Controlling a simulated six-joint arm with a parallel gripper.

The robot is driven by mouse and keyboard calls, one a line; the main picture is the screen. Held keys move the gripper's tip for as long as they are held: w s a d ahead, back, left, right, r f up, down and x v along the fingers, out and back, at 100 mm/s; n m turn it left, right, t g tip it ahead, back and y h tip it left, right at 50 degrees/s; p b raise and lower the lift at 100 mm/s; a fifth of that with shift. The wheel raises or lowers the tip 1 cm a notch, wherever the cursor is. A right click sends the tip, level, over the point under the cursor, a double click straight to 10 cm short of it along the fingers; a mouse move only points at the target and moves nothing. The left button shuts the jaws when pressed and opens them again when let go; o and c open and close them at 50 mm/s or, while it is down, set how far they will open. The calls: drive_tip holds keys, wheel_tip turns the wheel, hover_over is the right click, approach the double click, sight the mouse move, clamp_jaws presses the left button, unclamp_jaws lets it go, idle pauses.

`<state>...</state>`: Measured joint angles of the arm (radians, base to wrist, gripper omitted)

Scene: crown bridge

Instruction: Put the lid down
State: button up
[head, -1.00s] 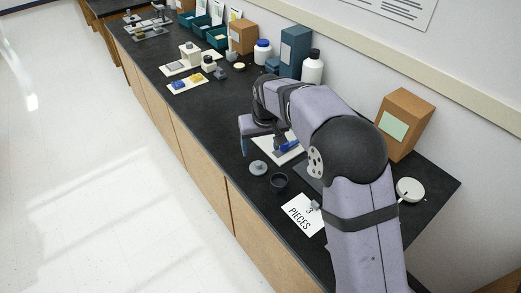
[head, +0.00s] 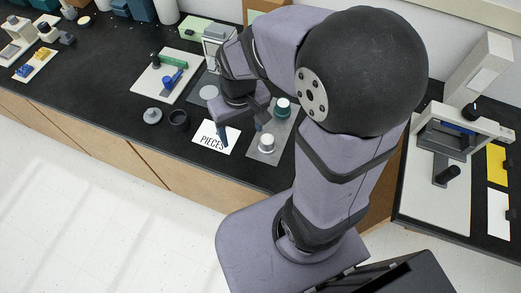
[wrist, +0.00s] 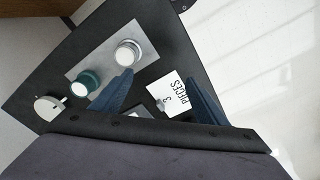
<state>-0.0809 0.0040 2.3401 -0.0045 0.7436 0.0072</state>
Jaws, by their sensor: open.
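A round grey lid (head: 152,115) with a small knob lies on the black bench. It sits just left of an open dark cup (head: 179,120), apart from it. My gripper (head: 243,132) is open and empty, over the white PIECES card (head: 208,139) and the left edge of a grey mat, away to the right of the lid. The lid and cup do not show in the wrist view.
The grey mat (head: 265,156) holds a white-topped metal jar (head: 267,142) and a green jar (head: 282,107) close to my gripper. A white board (head: 150,82) with blue and green parts lies behind the lid. A press-like stand (head: 462,135) is at the right.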

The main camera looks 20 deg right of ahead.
drive_tip(key=s+d+f, duration=0.1)
drive_tip(key=s+d, duration=0.1)
drive_tip(key=s, duration=0.5)
drive_tip(key=shift+d+f+m+g, duration=0.15)
drive_tip(key=shift+f+m+g, duration=0.15)
drive_tip(key=shift+f+m, duration=0.1)
drive_tip(key=shift+r, duration=0.15)
drive_tip(key=shift+r+p, duration=0.55)
drive_tip(key=shift+p, duration=0.15)
